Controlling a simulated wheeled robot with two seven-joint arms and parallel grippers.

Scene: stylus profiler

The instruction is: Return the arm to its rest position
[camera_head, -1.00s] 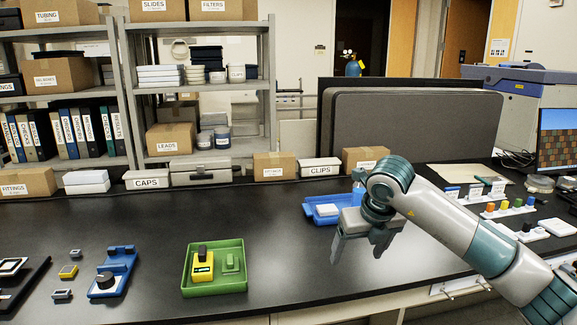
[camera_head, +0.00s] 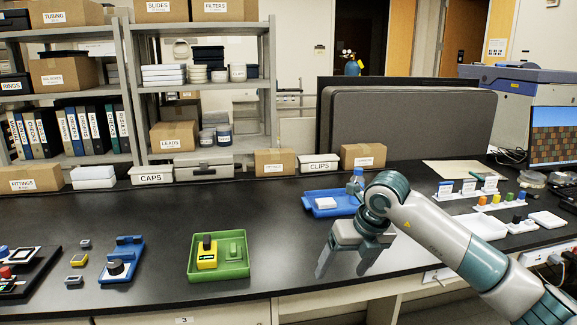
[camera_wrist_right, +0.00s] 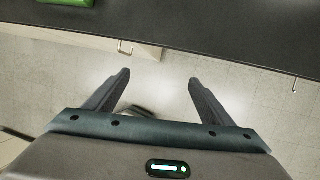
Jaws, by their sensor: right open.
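My right gripper (camera_head: 342,262) is open and empty. In the head view it points down near the front edge of the black bench, in front of the blue tray. The right wrist view shows its two fingers (camera_wrist_right: 160,85) apart, with only pale floor between them. My right arm comes in from the lower right. My left gripper is not in view.
The black bench (camera_head: 150,215) carries a green tray (camera_head: 219,276) with a yellow item, left of my gripper. A blue tray (camera_head: 312,203) with a white item lies behind it. A blue fixture (camera_head: 122,259) stands further left. Floor lies below the front edge.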

